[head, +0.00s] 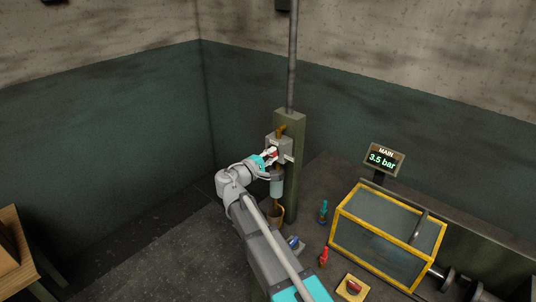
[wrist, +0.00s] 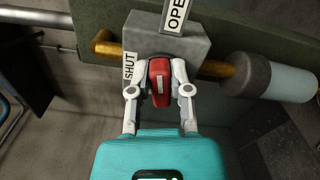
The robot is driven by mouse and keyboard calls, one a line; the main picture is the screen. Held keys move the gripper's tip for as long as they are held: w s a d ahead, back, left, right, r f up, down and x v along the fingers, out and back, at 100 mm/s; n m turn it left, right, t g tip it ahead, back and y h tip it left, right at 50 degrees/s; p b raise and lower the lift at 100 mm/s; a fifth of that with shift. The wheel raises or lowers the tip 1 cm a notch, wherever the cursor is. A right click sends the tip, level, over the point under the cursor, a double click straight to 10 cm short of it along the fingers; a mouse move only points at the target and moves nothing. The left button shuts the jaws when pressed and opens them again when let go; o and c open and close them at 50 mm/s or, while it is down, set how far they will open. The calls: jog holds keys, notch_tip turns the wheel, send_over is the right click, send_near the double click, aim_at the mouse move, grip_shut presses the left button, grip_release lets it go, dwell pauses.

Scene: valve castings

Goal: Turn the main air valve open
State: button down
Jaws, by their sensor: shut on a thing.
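The main air valve is a grey block (wrist: 185,42) on the brass pipe (wrist: 108,47), with a red handle (wrist: 159,83). In the wrist view an OPEN label (wrist: 174,15) is at the block's top and a SHUT label (wrist: 129,66) at its left. My gripper (wrist: 160,88) is shut on the red handle, one finger on each side. The handle's exact angle against the labels is hard to tell. In the head view the block (head: 285,148) is on a green post (head: 291,195), with my gripper (head: 270,156) at its left front.
A display (head: 384,159) reads MAIN 3.5 bar. A yellow-framed box (head: 385,232) stands at the right. A small teal item (head: 323,212), a red one (head: 323,257) and a yellow base with a red top (head: 352,288) are in front. A grey cylinder (wrist: 275,78) is on the pipe.

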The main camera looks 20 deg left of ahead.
jog(key=shift+w+a+m, duration=0.1)
jog(key=shift+m, duration=0.55)
jog(key=shift+w+a+m, duration=0.1)
jog(key=shift+m, duration=0.55)
jog(key=c, duration=0.7)
grip_release()
jog(key=shift+o, duration=0.7)
jog(key=shift+f, duration=0.15)
jog(key=shift+d, duration=0.1)
jog(key=shift+s, duration=0.1)
